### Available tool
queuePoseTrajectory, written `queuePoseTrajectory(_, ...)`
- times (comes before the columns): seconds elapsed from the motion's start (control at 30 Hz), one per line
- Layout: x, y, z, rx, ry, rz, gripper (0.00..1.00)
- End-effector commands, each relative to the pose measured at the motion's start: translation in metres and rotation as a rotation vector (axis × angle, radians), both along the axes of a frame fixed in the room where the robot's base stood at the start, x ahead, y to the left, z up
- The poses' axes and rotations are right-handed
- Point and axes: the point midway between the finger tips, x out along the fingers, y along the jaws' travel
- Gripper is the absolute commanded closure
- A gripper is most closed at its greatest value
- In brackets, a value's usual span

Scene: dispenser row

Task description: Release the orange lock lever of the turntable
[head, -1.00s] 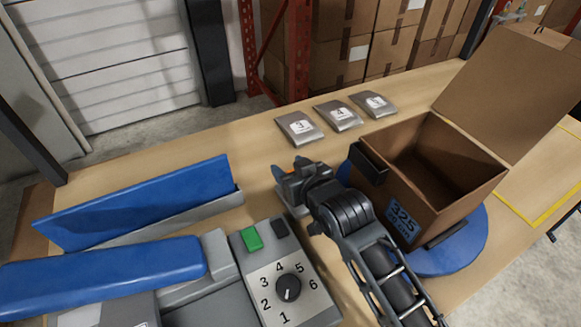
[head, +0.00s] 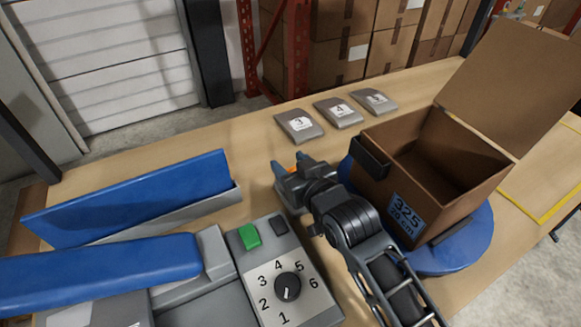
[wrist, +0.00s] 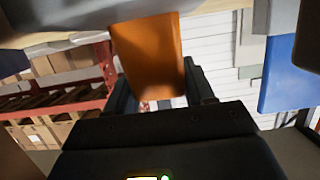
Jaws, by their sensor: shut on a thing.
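The turntable is a blue disc (head: 470,248) at the right of the head view, bearing an open cardboard box (head: 462,205) with a blue label. My gripper (head: 291,163) is left of the turntable, low over the bench. The orange lock lever (wrist: 150,55) fills the upper middle of the wrist view, between the two dark fingers of my gripper (wrist: 158,88), which is shut on it. In the head view only a small bit of orange shows between the fingers. My gripper and arm hide the lever's base and part of the turntable's left side.
A grey control panel with a numbered dial (head: 287,285) and green button (head: 249,236) stands left of my arm. A blue-sided chute (head: 130,195) lies further left. Several grey numbered packets, including one marked 3 (head: 299,126), lie behind on the wooden bench.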

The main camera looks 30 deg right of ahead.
Motion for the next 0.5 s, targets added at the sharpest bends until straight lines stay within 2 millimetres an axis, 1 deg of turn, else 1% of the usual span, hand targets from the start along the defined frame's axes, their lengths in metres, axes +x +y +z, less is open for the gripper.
queuePoseTrajectory(0.17, 0.0, 0.0002, 0.0001, 0.0, 0.002, 0.0, 1.0)
queuePoseTrajectory(0.2, 0.0, 0.0002, 0.0001, 0.0, 0.002, 0.0, 0.44)
queuePoseTrajectory(0.4, 0.0, 0.0001, 0.0001, 0.0, 0.002, 0.0, 0.26)
queuePoseTrajectory(0.5, 0.0, 0.0001, 0.0001, 0.0, 0.002, 0.0, 0.26)
